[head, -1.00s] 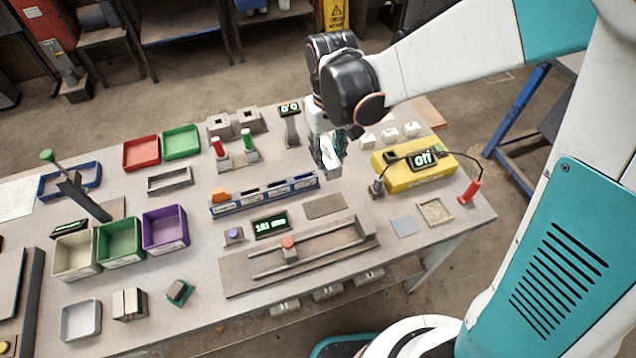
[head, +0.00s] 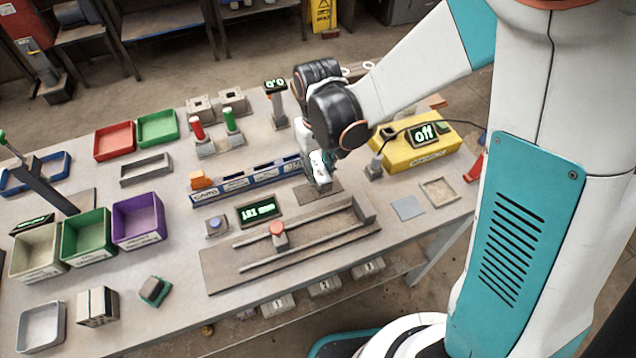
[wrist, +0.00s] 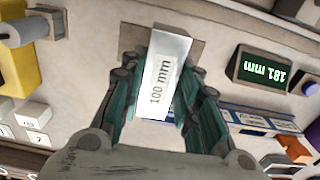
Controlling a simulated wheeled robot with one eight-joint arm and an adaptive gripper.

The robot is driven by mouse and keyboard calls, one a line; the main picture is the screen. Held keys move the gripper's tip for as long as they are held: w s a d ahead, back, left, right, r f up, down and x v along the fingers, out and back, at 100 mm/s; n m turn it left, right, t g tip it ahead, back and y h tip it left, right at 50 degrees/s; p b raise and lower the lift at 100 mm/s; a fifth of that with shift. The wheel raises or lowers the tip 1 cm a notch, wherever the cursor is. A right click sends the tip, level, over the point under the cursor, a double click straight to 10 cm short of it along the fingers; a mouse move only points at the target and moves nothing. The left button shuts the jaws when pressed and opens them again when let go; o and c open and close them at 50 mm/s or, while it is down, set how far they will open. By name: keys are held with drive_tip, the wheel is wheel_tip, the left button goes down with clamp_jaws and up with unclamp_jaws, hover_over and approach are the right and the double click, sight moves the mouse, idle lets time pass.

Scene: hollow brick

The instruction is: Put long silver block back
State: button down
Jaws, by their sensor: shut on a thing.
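The long silver block (wrist: 162,75), labelled "100 mm", is between the fingers of my gripper (wrist: 160,100) in the wrist view. My gripper is shut on it. In the head view my gripper (head: 320,178) points down over the table, just above a flat brown mat (head: 318,193) behind the sliding rail fixture. The same mat (wrist: 132,40) shows behind the far end of the block in the wrist view. Whether the block touches the mat cannot be told.
The rail fixture (head: 295,250) with a red knob lies in front. A display (wrist: 262,72) reads about 181 mm. A blue slotted rack (head: 245,180) stands to the left, and a yellow box (head: 425,150) marked "off" to the right. A flat grey-blue plate (head: 408,208) lies at right.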

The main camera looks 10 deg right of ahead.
sight(318, 178)
drive_tip(key=shift+f+b, duration=1.45)
drive_tip(key=shift+f, duration=0.8)
drive_tip(key=shift+f, duration=0.1)
drive_tip(key=c, duration=1.2)
unclamp_jaws()
wheel_tip(318, 178, up, 12)
drive_tip(key=p, duration=0.4)
drive_tip(key=shift+d, duration=0.1)
